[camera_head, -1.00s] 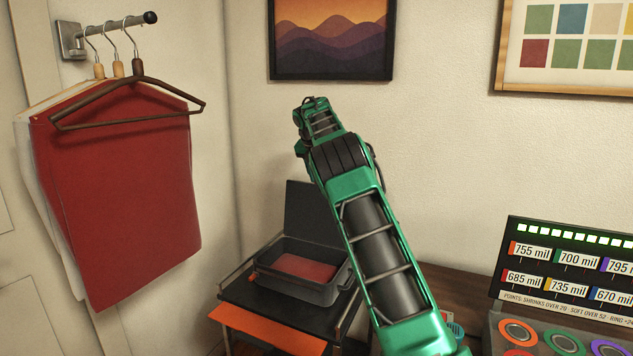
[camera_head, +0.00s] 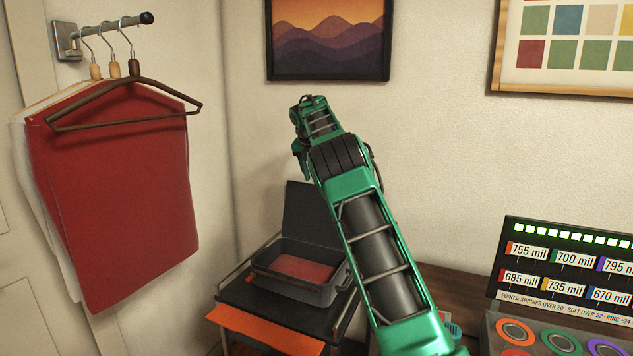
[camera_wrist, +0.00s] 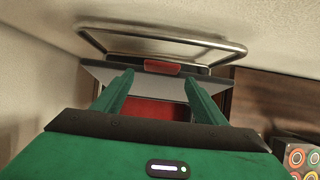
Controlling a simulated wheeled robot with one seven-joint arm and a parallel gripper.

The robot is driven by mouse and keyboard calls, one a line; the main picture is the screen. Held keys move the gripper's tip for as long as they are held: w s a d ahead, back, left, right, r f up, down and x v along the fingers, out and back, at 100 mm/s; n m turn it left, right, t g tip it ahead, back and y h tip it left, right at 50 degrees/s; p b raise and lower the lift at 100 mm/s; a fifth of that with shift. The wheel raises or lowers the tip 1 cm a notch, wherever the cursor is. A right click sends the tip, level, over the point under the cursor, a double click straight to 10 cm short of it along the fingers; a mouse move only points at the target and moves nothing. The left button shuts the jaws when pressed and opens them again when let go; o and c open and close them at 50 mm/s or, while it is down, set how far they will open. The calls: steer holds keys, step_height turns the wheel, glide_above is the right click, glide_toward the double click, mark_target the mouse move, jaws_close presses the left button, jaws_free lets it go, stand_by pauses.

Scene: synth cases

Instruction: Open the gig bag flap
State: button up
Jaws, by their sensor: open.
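No gig bag shows plainly. A dark grey open case (camera_head: 322,294) with a red inside (camera_head: 303,268) sits on a low black stand, and a dark flat panel (camera_head: 310,217) stands up behind it like a raised lid. I cannot tell whether this panel is the flap. In the wrist view my gripper (camera_wrist: 158,77) is open, its two green fingers apart, with nothing seen held between them. A grey panel edge (camera_wrist: 95,72) with a red piece (camera_wrist: 162,67) lies beyond the fingertips, and red shows below between the fingers. Contact cannot be told.
A metal loop rail (camera_wrist: 165,37) lies beyond the panel by the wall. An orange panel (camera_head: 262,329) juts from the stand (camera_head: 235,289). Red cloth (camera_head: 115,190) hangs at left. A lit display (camera_head: 570,265) stands at right on a wooden surface (camera_head: 460,290).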

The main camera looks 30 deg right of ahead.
steer(key=v, duration=0.9)
steer(key=shift+r, duration=0.35)
steer(key=shift+a, duration=0.1)
steer(key=s+d+f+m+g+y, duration=0.1)
steer(key=s+f+m+y, duration=0.15)
steer(key=s+m, duration=1.85)
steer(key=s+a+f+m, duration=0.3)
steer(key=s+f, duration=0.3)
steer(key=s, duration=0.7)
steer(key=s+a+f+m+g+y, duration=0.1)
steer(key=s+a+f+m, duration=0.3)
steer(key=s, duration=1)
steer(key=s+a+f+m+g+y, duration=0.1)
steer(key=s+a+f+m, duration=0.2)
steer(key=s+f, duration=0.5)
steer(key=s+a, duration=0.1)
steer(key=s, duration=0.4)
steer(key=shift+s+a, duration=0.25)
steer(key=shift+a, duration=0.1)
